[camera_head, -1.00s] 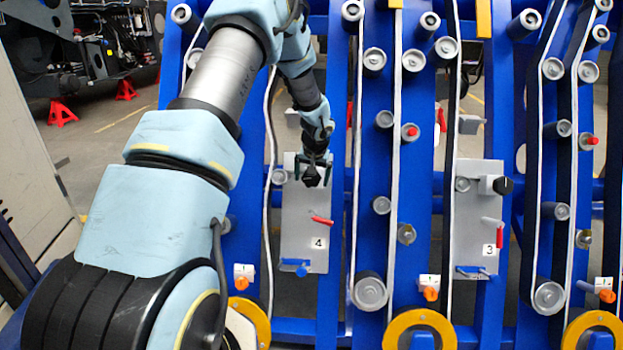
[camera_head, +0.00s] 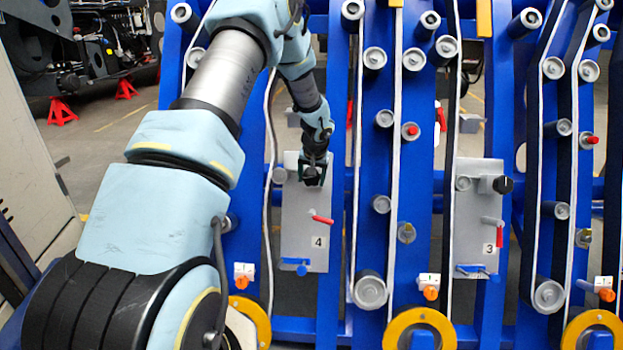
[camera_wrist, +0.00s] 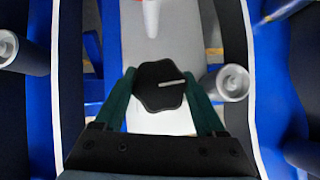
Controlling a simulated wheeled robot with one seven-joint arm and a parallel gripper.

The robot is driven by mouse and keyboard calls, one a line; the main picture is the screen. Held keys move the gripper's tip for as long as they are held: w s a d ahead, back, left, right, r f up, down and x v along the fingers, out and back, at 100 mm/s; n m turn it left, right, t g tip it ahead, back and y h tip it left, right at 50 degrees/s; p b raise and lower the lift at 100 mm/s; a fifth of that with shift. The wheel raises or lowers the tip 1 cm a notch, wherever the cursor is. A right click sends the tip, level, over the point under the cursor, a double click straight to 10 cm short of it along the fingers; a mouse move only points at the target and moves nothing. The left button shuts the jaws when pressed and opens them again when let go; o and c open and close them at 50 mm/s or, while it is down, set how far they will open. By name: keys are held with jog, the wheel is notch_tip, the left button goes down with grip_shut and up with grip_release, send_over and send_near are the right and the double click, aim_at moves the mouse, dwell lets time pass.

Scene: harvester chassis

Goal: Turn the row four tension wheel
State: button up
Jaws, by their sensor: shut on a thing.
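The row four tension wheel is a black lobed knob (camera_wrist: 160,86) with a light pointer line, seen in the wrist view. It sits at the top of the grey panel marked 4 (camera_head: 300,230). My gripper (camera_wrist: 162,92) has its two green fingers on either side of the knob, shut on it. In the head view my gripper (camera_head: 312,178) is at the top of panel 4 and mostly covers the knob. In the wrist view the pointer line lies nearly level, toward the right.
A red handle (camera_head: 322,219) and a blue handle (camera_head: 297,264) are lower on panel 4. A metal roller (camera_wrist: 229,83) stands close beside my gripper. Panel 3 (camera_head: 475,220) with its own black knob is to the right. Belts and rollers run alongside.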

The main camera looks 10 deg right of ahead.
jog(key=shift+c, duration=1)
jog(key=shift+f+b, duration=0.1)
jog(key=shift+b, duration=0.3)
jog(key=shift+d+f+m+y+b, duration=0.15)
jog(key=shift+m+y+b, duration=0.5)
jog(key=shift+b, duration=0.6)
jog(key=m+t+y+b, duration=0.1)
jog(key=m+b, duration=0.1)
jog(key=b, duration=0.1)
jog(key=m+t+y+b, duration=0.2)
jog(key=m+b, duration=0.1)
jog(key=b, duration=0.2)
jog(key=shift+r+m+t+y+b, duration=0.3)
jog(key=shift+m+t+b, duration=0.4)
jog(key=shift+b, duration=0.6)
